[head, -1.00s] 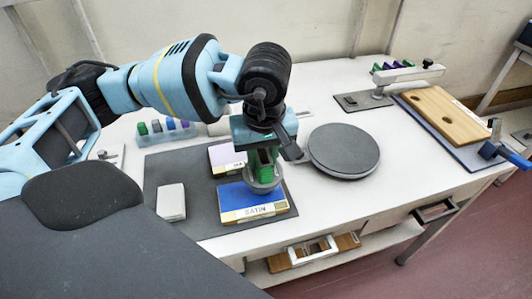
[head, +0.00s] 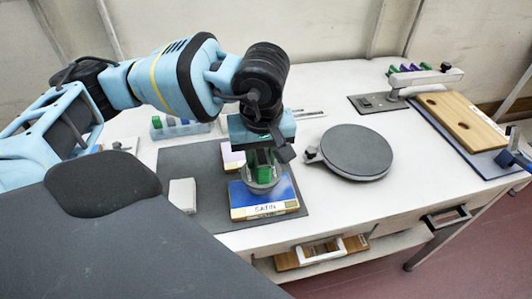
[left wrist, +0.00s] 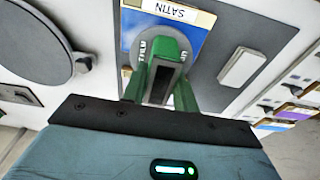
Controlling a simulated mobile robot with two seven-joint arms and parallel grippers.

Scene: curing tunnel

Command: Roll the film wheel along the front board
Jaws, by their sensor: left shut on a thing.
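My left gripper (head: 263,160) points down over the front board and is shut on the film wheel (head: 263,183), a pale round wheel with a green part above it. The wheel, lettered FILM, also shows between the fingers in the left wrist view (left wrist: 192,36). It is over the middle of the blue front board (head: 287,195), labelled SATIN on a pale strip along its front edge. I cannot tell whether wheel and board touch. A lilac board (head: 231,157) lies behind, partly hidden by my gripper. My right gripper is not in view.
The boards lie on a dark mat (head: 190,158), with a white block (head: 182,195) to their left. A grey round plate (head: 356,150) stands close on the right. A rack of coloured pieces (head: 180,128) is behind. A wooden board (head: 462,120) lies far right.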

